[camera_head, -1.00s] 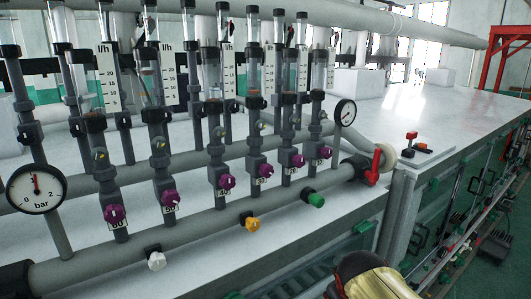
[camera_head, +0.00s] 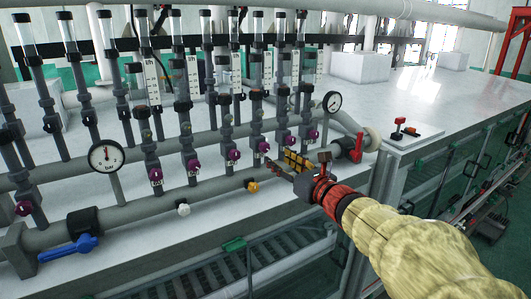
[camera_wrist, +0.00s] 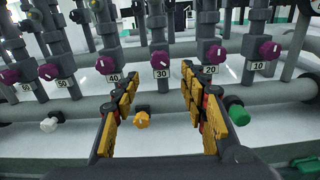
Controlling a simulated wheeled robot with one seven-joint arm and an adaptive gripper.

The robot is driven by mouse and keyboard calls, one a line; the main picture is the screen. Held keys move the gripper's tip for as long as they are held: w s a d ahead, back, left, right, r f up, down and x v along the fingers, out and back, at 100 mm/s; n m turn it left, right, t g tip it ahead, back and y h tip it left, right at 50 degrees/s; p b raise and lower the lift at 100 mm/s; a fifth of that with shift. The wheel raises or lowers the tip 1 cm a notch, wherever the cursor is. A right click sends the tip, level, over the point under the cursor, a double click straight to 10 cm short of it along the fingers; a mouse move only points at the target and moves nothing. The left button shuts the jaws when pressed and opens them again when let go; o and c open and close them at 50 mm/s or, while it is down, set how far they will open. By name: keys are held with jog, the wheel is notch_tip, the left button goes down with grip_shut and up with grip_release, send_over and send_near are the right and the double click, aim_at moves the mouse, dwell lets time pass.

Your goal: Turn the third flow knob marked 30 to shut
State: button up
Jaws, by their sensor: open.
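The flow knob marked 30 (camera_wrist: 159,59) is purple and round, with its number label just below, and shows near the middle of the wrist view. In the head view this knob (camera_head: 262,147) is on the row of flow columns, just up and left of my gripper. My gripper (camera_head: 278,159) is open and empty. In the wrist view my gripper (camera_wrist: 160,80) has its yellow-padded fingers on either side of the 30 knob's line of sight. The fingers appear apart from the knob. A pale mark shows on its face; its exact angle is hard to tell.
The purple 40 knob (camera_wrist: 106,64) and 20 knob (camera_wrist: 215,55) flank it closely. A yellow knob (camera_wrist: 142,119), a white knob (camera_wrist: 49,125) and a green knob (camera_wrist: 238,114) sit on the lower pipe. A gauge (camera_head: 106,156) stands at the left.

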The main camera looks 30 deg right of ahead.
aim_at(266, 149)
jog(key=w+p, duration=0.2)
jog(key=w, duration=0.5)
jog(key=shift+w+a+r+p, duration=0.1)
jog(key=shift+w+p, duration=0.2)
jog(key=shift+c, duration=0.9)
grip_shut()
